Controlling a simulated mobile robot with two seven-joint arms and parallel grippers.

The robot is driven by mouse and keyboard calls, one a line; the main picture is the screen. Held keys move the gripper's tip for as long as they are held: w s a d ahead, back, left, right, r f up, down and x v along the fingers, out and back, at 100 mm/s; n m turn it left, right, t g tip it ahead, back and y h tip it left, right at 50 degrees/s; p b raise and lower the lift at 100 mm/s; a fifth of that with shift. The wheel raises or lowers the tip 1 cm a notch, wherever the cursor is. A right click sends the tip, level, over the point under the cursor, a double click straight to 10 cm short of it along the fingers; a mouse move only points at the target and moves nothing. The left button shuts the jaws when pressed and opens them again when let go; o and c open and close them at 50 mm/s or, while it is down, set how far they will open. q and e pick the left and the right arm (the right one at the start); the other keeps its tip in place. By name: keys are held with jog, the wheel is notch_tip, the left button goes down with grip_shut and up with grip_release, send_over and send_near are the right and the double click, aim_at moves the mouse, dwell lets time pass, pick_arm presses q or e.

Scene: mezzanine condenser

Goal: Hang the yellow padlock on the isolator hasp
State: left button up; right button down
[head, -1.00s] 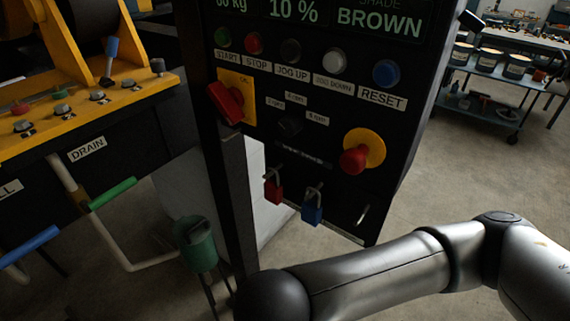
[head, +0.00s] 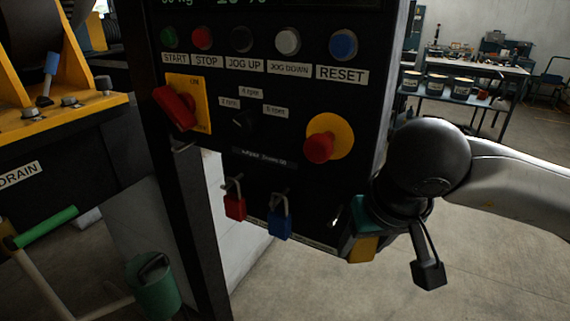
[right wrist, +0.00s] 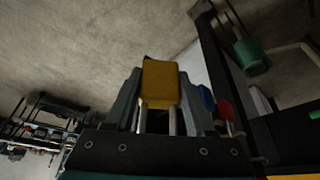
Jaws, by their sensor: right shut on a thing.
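The yellow padlock (head: 362,249) is in my right gripper (head: 352,238), just off the lower right corner of the black control panel. In the right wrist view the padlock body (right wrist: 160,82) sits between the two fingers, with its metal shackle legs toward the palm. The isolator, a red rotary handle (head: 176,107) on a yellow plate (head: 203,110), is on the panel's left side. A small metal loop that looks like the hasp (head: 182,148) sticks out below it. The padlock is well right of and lower than this loop. My left gripper is out of view.
A red padlock (head: 235,206) and a blue padlock (head: 280,224) hang on the panel's lower part. A red mushroom button (head: 319,148) projects above them. A green container (head: 153,288) stands lower left.

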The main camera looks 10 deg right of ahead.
jog(key=s+a+f+m+h+p, duration=0.1)
jog(key=s+a+f+m+p, duration=0.1)
jog(key=s+a+m+p, duration=0.1)
jog(key=s+a+f+m+h+p, duration=0.1)
jog(key=s+a+f+m+p, duration=0.2)
jog(key=s+a+p, duration=0.2)
jog(key=a+p, duration=0.2)
jog(key=a, duration=0.2)
jog(key=shift+a+m+g+h, duration=0.3)
jog(key=shift+a+m+g, duration=0.05)
jog(key=shift+m+g, duration=0.05)
